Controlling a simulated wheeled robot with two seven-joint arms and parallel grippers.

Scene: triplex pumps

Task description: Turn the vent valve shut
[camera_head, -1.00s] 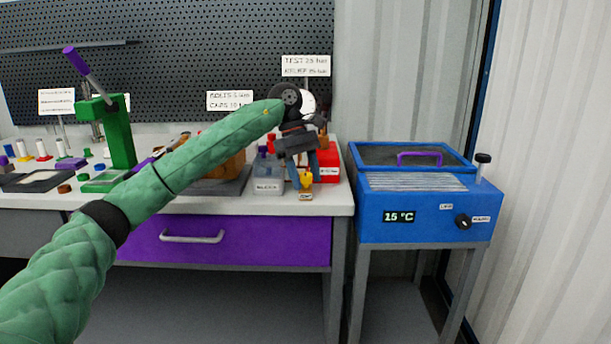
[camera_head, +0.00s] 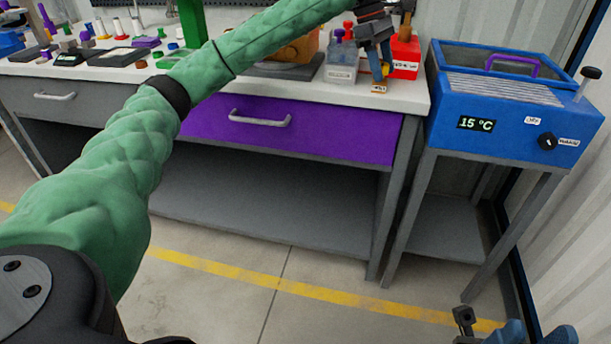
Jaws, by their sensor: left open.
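My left gripper (camera_head: 378,66) is at the right end of the workbench, pointing down with its blue fingers apart. A small yellow part (camera_head: 384,71) shows at the fingertips, above a small label (camera_head: 379,88) too small to read. I cannot tell whether this part is the vent valve, or whether the fingers touch it. No other part is clearly recognisable as the vent valve. Part of my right gripper (camera_head: 536,334) shows at the bottom right edge, low over the floor. It is cut off, so its opening is unclear.
A clear labelled bin (camera_head: 341,73) and a red bin (camera_head: 404,58) flank the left gripper. A blue bath (camera_head: 490,108) reading 15 °C stands right of the workbench (camera_head: 300,88). A purple drawer (camera_head: 330,138) is shut below. My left arm covers part of the bench top.

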